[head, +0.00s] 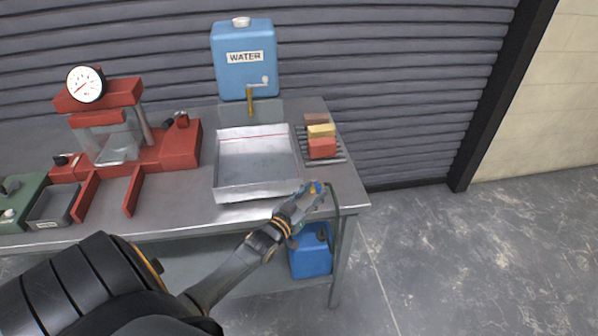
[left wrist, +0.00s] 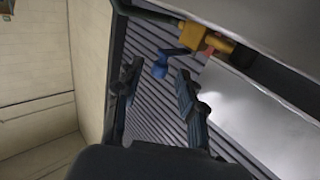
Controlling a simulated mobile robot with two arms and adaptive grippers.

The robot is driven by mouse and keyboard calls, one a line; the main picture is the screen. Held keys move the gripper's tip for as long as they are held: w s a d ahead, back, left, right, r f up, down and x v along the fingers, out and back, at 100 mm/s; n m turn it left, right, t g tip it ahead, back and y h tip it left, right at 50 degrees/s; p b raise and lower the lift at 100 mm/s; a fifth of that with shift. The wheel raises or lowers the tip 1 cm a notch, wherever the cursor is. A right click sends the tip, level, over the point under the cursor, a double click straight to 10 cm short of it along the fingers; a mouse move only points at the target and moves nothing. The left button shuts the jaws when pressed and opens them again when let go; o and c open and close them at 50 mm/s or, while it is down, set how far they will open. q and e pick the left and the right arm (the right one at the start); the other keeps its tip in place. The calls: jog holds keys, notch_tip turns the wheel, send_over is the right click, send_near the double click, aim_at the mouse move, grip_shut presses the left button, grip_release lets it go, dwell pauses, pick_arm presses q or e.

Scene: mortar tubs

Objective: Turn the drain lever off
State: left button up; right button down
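The drain lever (head: 318,187) is a small blue handle on a brass valve at the tray's front right corner. In the left wrist view the blue lever (left wrist: 170,62) hangs beside the brass valve body (left wrist: 208,38), with a dark hose (left wrist: 148,13) running from it. My left gripper (head: 311,195) is at the valve, partly covering it in the head view. Its two fingers (left wrist: 159,72) are apart, with the lever appearing between and beyond the tips. Contact cannot be made out. My right gripper is not in view.
The metal tray (head: 256,190) sits on the steel bench (head: 180,214). A blue water tank (head: 243,60) stands behind it. Colored blocks (head: 321,147) sit on a rack right of the tray. A blue can (head: 311,255) is below. The floor at right is clear.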

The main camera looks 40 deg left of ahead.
pick_arm(q)
jog(key=s, duration=0.9)
jog(key=shift+d, duration=0.3)
